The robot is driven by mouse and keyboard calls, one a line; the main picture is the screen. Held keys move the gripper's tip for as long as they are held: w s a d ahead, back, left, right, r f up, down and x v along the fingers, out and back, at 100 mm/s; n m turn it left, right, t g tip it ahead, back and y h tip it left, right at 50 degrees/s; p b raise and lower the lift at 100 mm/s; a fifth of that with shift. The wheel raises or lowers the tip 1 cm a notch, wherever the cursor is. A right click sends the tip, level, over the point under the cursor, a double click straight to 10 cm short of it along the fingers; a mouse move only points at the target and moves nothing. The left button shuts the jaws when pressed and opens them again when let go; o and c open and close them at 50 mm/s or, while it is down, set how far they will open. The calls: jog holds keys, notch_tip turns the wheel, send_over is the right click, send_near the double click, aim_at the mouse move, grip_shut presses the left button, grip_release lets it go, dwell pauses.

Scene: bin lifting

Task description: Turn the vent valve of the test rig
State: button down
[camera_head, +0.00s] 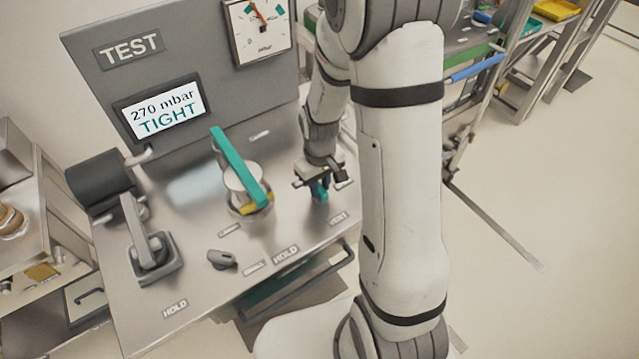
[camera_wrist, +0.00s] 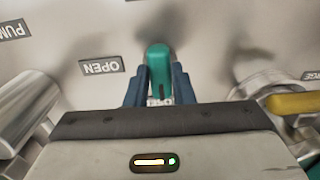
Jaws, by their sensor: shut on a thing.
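The vent valve handle is a small teal lever (camera_head: 322,194) on the right part of the steel rig top, by the VENT label (camera_head: 338,217). It also shows in the wrist view as a teal handle (camera_wrist: 159,62) between the fingers. My gripper (camera_head: 320,183) reaches down over the valve from above. In the wrist view my gripper (camera_wrist: 158,90) has its two blue fingers shut on the teal handle. The fingers and gripper body hide the handle's lower part. An OPEN label (camera_wrist: 101,67) lies to the left of the handle in the wrist view.
The display (camera_head: 165,108) reads 270 mbar TIGHT. A dial gauge (camera_head: 258,28) is on the panel. A larger valve with a long teal bar (camera_head: 240,168) stands left of my gripper. A grey lever (camera_head: 150,250) and a small knob (camera_head: 222,259) sit further left.

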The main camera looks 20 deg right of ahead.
aim_at(320, 189)
jog(key=shift+m, duration=0.3)
jog(key=m+b, duration=0.2)
jog(key=m, duration=0.1)
jog(key=shift+f, duration=0.1)
jog(key=m+b, duration=0.2)
jog(key=m, duration=0.3)
jog(key=shift+m, duration=0.4)
jog(key=m+b, duration=0.1)
jog(key=m, duration=0.3)
jog(key=shift+m, duration=0.3)
jog(key=shift+m+b, duration=0.55)
jog(key=shift+m, duration=1.35)
jog(key=c, duration=1.2)
grip_release()
jog(key=shift+c, duration=0.2)
jog(key=shift+r, duration=4)
